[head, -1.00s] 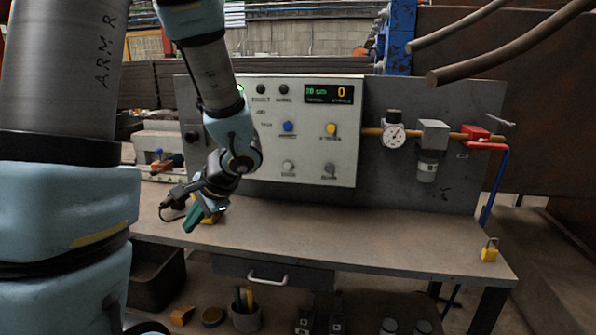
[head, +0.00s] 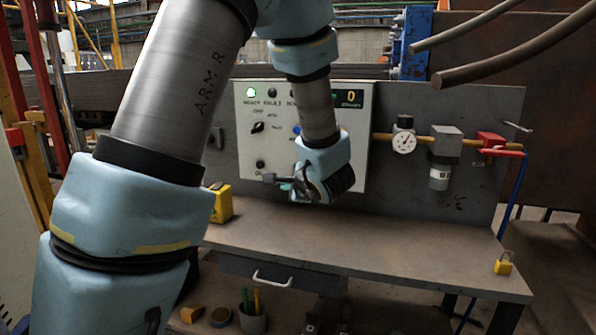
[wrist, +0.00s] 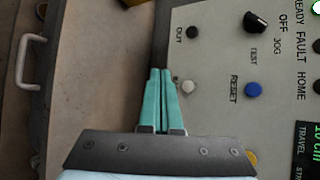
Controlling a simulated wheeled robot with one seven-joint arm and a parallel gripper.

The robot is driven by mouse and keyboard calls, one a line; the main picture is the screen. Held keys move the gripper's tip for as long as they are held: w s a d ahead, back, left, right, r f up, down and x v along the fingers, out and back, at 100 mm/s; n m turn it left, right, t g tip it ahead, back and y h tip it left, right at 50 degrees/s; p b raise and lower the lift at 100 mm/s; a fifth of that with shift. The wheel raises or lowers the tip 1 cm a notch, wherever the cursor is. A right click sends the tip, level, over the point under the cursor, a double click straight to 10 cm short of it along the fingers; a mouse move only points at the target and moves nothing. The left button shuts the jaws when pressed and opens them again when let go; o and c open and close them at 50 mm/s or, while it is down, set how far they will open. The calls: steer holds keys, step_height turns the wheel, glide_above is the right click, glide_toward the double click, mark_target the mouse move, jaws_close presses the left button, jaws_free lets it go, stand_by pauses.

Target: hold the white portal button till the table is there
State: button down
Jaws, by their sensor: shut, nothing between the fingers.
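The white button (wrist: 188,87) sits on the control panel (wrist: 222,60) in the wrist view, near the panel's lower edge. It has a dark button labelled OUT (wrist: 192,32) to one side and a blue RESET button (wrist: 253,90) above it on the panel. My gripper (wrist: 160,72) is shut and empty. Its teal fingertips lie just left of the white button in the picture, over the panel's edge. I cannot tell how far they are from the panel face. In the head view my gripper (head: 288,186) is before the panel's lower part, and my arm hides the white button.
The green lamp (head: 251,92) is lit and the display (head: 348,97) reads 0. A selector knob (wrist: 255,22) is on the panel. The workbench (head: 400,245) bears a yellow block (head: 222,204) and a padlock (head: 504,264). A gauge (head: 404,142) and pipework are right of the panel.

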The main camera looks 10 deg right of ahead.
steer(key=w+d+p, duration=0.2)
steer(key=w+d, duration=0.2)
steer(key=w, duration=0.3)
steer(key=shift+w+p, duration=0.4)
steer(key=shift+w+d+f+b, duration=0.1)
steer(key=shift+w+d+b, duration=0.05)
steer(key=shift+b, duration=0.15)
stand_by(1.8)
steer(key=shift+w+d, duration=0.1)
steer(key=shift+w, duration=0.1)
